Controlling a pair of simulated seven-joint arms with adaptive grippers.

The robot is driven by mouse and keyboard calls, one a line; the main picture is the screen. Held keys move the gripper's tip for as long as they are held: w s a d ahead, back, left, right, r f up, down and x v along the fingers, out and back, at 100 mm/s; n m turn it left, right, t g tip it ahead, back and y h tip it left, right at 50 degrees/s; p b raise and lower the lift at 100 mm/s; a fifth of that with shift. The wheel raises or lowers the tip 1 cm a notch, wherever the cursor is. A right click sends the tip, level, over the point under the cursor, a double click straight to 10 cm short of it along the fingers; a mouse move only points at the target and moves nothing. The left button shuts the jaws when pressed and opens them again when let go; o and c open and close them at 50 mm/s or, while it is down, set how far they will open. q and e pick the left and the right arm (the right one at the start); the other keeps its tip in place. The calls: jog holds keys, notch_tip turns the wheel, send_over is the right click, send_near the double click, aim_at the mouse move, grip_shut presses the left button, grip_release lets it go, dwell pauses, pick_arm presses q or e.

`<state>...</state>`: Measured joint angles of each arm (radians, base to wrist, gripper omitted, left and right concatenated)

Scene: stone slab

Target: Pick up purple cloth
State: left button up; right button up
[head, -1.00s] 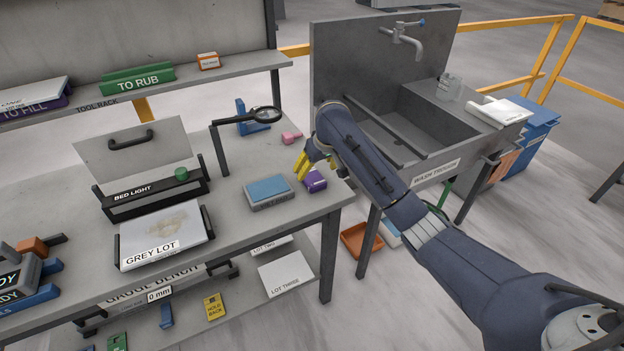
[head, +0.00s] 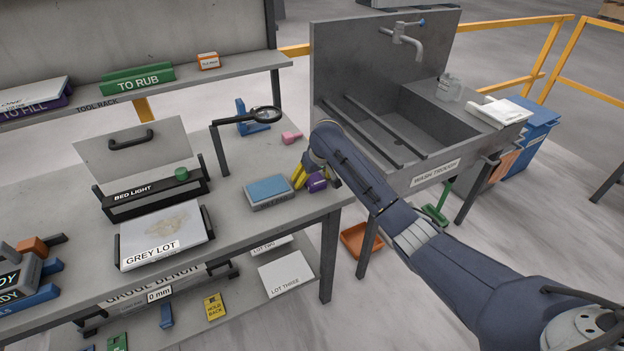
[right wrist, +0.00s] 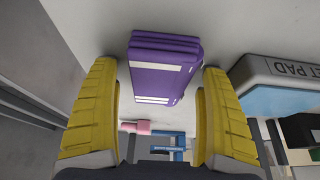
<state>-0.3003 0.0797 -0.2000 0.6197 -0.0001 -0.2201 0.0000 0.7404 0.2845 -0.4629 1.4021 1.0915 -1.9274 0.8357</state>
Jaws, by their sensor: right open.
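The purple cloth (head: 317,182), a folded block with white bands, lies on the bench top near its right end. In the right wrist view the purple cloth (right wrist: 163,68) shows between and just beyond the two yellow fingers. My right gripper (head: 301,178) is over the bench beside the cloth and partly covers it in the head view. In the wrist view the right gripper (right wrist: 160,110) is open, with a finger on each side of the cloth's line and nothing held. My left gripper is not in view.
A blue-topped pad (head: 269,190) lies just left of the cloth; it also shows in the wrist view (right wrist: 285,95). A pink item (head: 291,137) and a magnifier (head: 262,115) are behind. The wash trough (head: 430,125) stands to the right, past the bench edge.

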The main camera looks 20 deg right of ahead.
jog(key=shift+f, duration=0.15)
dwell(0.5)
jog(key=shift+f, duration=0.1)
jog(key=c, duration=1.3)
